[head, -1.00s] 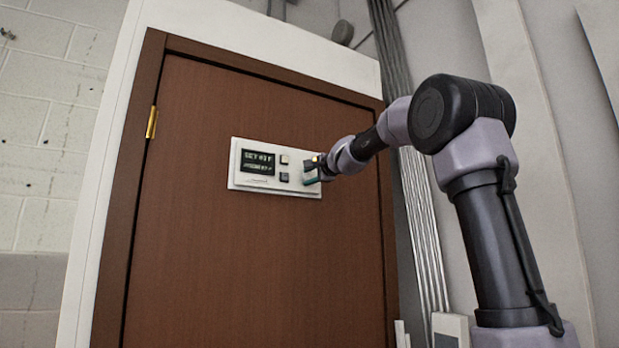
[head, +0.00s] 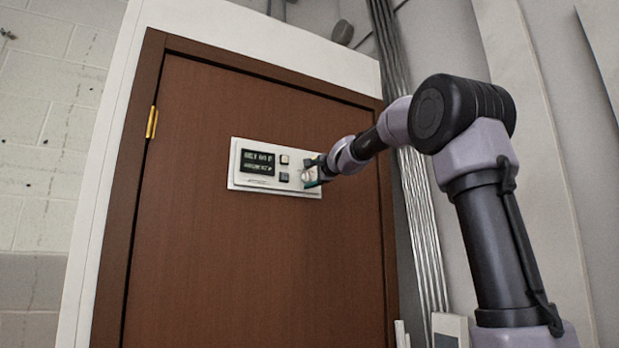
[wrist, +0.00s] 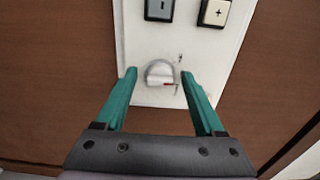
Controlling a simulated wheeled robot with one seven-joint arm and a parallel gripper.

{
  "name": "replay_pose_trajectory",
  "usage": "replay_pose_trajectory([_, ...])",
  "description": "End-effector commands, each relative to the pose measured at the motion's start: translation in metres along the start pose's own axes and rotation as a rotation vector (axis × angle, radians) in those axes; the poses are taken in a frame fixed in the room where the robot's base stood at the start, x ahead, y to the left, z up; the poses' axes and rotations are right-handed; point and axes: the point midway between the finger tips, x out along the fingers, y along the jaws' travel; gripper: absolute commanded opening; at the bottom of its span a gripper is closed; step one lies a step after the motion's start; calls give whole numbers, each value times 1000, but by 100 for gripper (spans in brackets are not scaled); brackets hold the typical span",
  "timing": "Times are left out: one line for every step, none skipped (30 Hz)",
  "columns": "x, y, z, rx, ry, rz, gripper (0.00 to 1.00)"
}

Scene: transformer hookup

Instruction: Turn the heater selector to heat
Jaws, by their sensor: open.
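The heater selector (wrist: 160,73) is a round silver-grey knob on a white control panel (wrist: 146,44), with a small red mark beside its rim in the wrist view. My gripper (wrist: 158,74) is open, with one teal finger on each side of the knob. Small gaps show between the fingers and the knob. In the head view my gripper (head: 311,172) is at the right end of the panel (head: 242,183) and partly hides the knob. The display (head: 257,162) shows two lines of text, too small to read surely.
A minus button (wrist: 159,9) and a plus button (wrist: 214,12) sit on the panel near the knob. The panel is on a brown door (head: 220,260) with a brass hinge (head: 152,122). Metal conduits (head: 425,230) run along the wall at the right.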

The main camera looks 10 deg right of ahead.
Motion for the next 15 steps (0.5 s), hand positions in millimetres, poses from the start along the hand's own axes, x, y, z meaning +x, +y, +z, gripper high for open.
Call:
replay_pose_trajectory([-2,0,0,0,0,-1,71])
replay_pose_trajectory([-4,-1,0,1,0,-1,71])
replay_pose_trajectory([-9,-1,0,1,0,-1,71])
replay_pose_trajectory([-13,-1,0,2,0,-2,71])
replay_pose_trajectory([-17,-2,0,2,0,-2,71])
replay_pose_trajectory([-25,-1,0,1,0,-2,71])
replay_pose_trajectory([-31,-2,0,1,0,-2,71])
replay_pose_trajectory([-37,-1,0,1,0,-2,71])
replay_pose_trajectory([-46,-2,0,1,1,-2,71])
replay_pose_trajectory([-52,-1,0,1,1,-2,71])
replay_pose_trajectory([-58,-1,0,0,1,-2,71])
replay_pose_trajectory([-66,-1,0,0,1,-2,71])
replay_pose_trajectory([-72,-1,0,0,1,-2,71])
replay_pose_trajectory([-77,-1,0,0,1,-1,71])
replay_pose_trajectory([-84,-1,0,0,1,-2,71])
